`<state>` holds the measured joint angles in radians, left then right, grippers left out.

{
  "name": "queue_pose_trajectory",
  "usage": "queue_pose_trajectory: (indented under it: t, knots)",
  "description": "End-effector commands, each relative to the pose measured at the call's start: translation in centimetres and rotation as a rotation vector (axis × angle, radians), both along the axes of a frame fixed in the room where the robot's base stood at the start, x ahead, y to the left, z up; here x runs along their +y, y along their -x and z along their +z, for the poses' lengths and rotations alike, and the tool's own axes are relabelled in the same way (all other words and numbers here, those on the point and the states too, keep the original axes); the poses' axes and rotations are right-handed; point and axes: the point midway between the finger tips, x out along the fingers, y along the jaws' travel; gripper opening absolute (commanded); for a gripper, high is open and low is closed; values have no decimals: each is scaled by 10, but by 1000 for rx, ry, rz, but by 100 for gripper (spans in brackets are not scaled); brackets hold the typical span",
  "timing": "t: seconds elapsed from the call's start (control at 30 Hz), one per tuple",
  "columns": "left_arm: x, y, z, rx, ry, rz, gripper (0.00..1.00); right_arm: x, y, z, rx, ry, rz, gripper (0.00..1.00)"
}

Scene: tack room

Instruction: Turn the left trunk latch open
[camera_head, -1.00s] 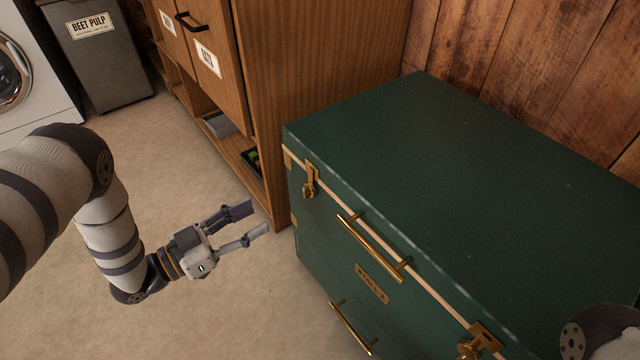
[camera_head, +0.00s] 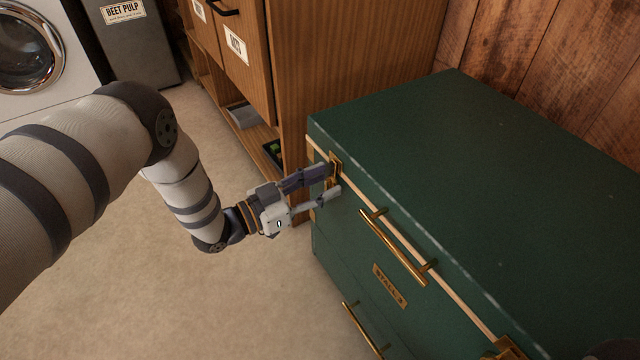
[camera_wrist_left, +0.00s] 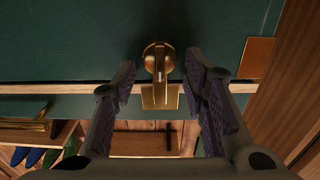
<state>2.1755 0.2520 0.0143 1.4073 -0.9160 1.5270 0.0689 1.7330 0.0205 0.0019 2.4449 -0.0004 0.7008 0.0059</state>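The green trunk (camera_head: 480,190) stands at the right in the head view. My left gripper (camera_head: 332,180) is open at the latch. Its two fingers (camera_wrist_left: 160,82) stand on either side of the knob, with a gap visible at the left; contact at the right finger cannot be told.
A brass handle (camera_head: 393,248) and a second latch (camera_head: 506,349) lie further along the trunk's front. A wooden cabinet (camera_head: 340,60) stands close behind the trunk's left end. The floor (camera_head: 240,310) left of the trunk is clear.

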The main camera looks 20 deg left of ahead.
Motion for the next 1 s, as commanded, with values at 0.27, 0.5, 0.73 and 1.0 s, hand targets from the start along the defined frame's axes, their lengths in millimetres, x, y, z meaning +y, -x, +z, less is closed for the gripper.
queue_pose_trajectory:
  t: [0.27, 0.5, 0.73, 1.0]
  knots:
    - [0, 0, 0, 1, -1, 0, 0, 0, 0, 0, 0, 0, 0, 40]
    - [-1, 1, 0, -28, -37, -2, 0, 0, -1, 3, -4, 0, 0, 40]
    - [-2, 2, 1, -120, -155, -3, 0, -1, -4, 10, -16, 2, -1, 40]
    - [-4, 4, 0, -275, -355, -3, 0, -2, -7, 21, -32, 3, -3, 40]
